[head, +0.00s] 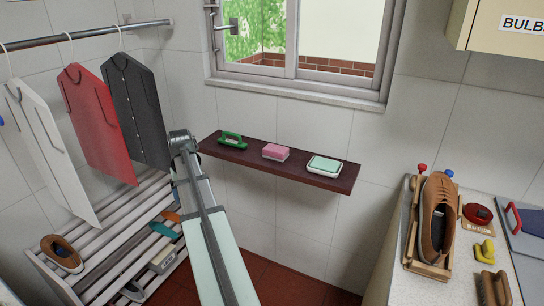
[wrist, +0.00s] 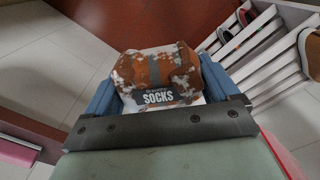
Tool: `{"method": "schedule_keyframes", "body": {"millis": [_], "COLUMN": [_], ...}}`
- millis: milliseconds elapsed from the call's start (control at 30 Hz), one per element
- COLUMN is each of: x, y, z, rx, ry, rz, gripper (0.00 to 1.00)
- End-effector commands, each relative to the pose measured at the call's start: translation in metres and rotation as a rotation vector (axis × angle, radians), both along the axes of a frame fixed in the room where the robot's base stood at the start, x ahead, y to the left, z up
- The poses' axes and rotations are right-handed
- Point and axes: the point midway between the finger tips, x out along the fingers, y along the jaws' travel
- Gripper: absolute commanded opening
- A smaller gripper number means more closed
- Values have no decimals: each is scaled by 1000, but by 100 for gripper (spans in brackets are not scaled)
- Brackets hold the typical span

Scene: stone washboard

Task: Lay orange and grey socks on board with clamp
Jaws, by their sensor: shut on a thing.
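The orange and grey socks (wrist: 158,68) are a mottled rust-orange and grey-white bundle with a dark band reading "SOCKS", seen in the wrist view. My gripper (wrist: 157,84) has blue fingers on either side of the bundle and is shut on it. In the head view my arm reaches up from the bottom toward the slatted rack, and I cannot make out the gripper or the bundle there. A grey board (head: 527,245) with a red looped part on it lies at the right edge of the head view, partly cut off. I cannot tell whether that red part is a clamp.
A slatted rack (head: 105,262) holds shoes and other items at left, under hanging shirts (head: 95,115). A dark wall shelf (head: 330,183) carries a green brush, pink sponge and soap dish. The right counter (head: 396,240) holds a brown shoe (head: 437,215) on a wooden frame, and brushes.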

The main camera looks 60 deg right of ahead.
Motion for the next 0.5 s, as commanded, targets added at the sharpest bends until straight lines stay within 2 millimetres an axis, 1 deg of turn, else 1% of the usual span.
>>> {"method": "schedule_keyframes", "body": {"millis": [33,267,500], "x": [-7,-43,-88], "y": [-17,-80,-146], "z": [3,14,27], "rx": [0,0,-1], "ry": [0,0,-1], "rz": [-27,-131,-242], "gripper": [54,54,54]}}
